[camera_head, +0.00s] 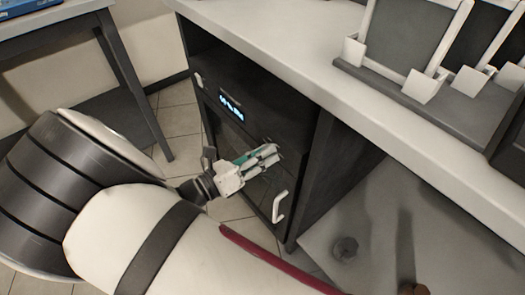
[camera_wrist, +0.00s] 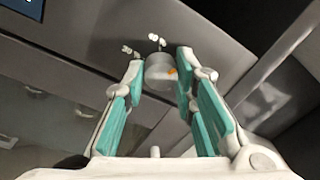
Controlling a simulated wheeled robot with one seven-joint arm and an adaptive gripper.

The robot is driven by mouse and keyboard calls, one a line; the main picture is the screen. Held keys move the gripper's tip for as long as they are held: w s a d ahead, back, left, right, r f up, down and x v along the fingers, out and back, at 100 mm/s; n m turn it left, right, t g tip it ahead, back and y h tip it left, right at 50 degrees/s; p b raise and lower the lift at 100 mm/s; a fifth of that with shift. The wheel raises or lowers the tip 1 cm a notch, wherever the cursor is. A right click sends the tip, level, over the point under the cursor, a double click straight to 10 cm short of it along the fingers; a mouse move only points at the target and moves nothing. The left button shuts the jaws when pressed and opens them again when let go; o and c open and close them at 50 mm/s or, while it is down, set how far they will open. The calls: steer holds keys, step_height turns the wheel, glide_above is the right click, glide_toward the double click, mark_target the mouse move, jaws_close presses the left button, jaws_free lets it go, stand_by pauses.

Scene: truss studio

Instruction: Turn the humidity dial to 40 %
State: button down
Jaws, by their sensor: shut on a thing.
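A dark cabinet (camera_head: 300,130) under the white worktop has a small lit display (camera_head: 231,105). The display seems to show a percentage with RH, but its digits are too small to read surely. My gripper (camera_head: 272,153) is at the cabinet front, below and right of the display. In the wrist view the round grey humidity dial (camera_wrist: 157,75) sits between the fingertips of my gripper (camera_wrist: 159,62), which are shut on it. An orange mark (camera_wrist: 172,71) shows on the dial's right side. In the head view the fingers hide the dial.
A white handle (camera_head: 279,207) sticks out below my gripper. The worktop (camera_head: 290,45) overhangs above, with framed panels in a rack (camera_head: 400,85) at right. A dark-legged table (camera_head: 125,75) stands at left. Tiled floor (camera_head: 180,118) lies between.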

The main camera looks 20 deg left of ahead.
steer(key=n+p, duration=0.7)
steer(key=n, duration=0.4)
steer(key=shift+s+f+t+p, duration=0.1)
steer(key=shift+s+t+p, duration=0.05)
steer(key=shift+t+p, duration=0.2)
steer(key=shift+n, duration=0.3)
steer(key=c, duration=1.3)
jaws_free()
steer(key=v, duration=1.2)
